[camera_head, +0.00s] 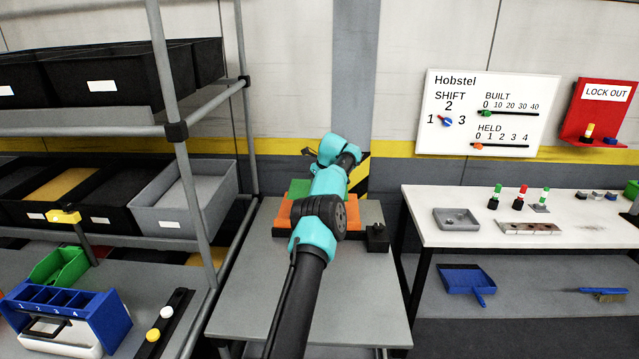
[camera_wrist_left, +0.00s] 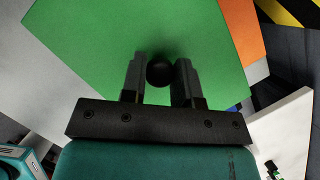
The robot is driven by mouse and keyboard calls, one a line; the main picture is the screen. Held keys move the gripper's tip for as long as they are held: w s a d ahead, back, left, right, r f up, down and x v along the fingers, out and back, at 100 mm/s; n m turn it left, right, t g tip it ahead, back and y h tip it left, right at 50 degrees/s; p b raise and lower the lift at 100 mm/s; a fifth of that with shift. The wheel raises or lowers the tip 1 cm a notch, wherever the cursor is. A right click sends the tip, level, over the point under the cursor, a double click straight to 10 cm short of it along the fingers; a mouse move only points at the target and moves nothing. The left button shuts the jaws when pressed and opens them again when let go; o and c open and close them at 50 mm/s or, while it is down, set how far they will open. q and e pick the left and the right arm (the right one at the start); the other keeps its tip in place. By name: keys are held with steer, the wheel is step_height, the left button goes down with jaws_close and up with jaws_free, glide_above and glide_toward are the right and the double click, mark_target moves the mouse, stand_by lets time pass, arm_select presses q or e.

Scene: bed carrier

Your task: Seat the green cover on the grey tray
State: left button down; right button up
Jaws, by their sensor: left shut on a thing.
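The green cover (camera_wrist_left: 110,50) is a flat green plate with a round black knob (camera_wrist_left: 160,72), filling much of the left wrist view. My left gripper (camera_wrist_left: 160,80) has its two fingers either side of the knob and is shut on it. In the head view only a small part of the green cover (camera_head: 299,187) shows, beside my teal arm, which hides the rest and the fingers.
An orange piece (camera_head: 284,218) lies by the cover, on a grey table (camera_head: 245,300). A small black block (camera_head: 377,238) stands right of my arm. A shelf rack (camera_head: 172,75) with bins bounds the left. The white bench (camera_head: 425,200) stands right, beyond a gap.

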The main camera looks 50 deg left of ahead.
arm_select(q)
steer(key=shift+f, duration=2.8)
steer(key=shift+f, duration=0.85)
steer(key=c, duration=0.8)
jaws_free()
steer(key=v, duration=1.7)
steer(key=shift+s+d+r, duration=0.1)
steer(key=shift+r, duration=0.1)
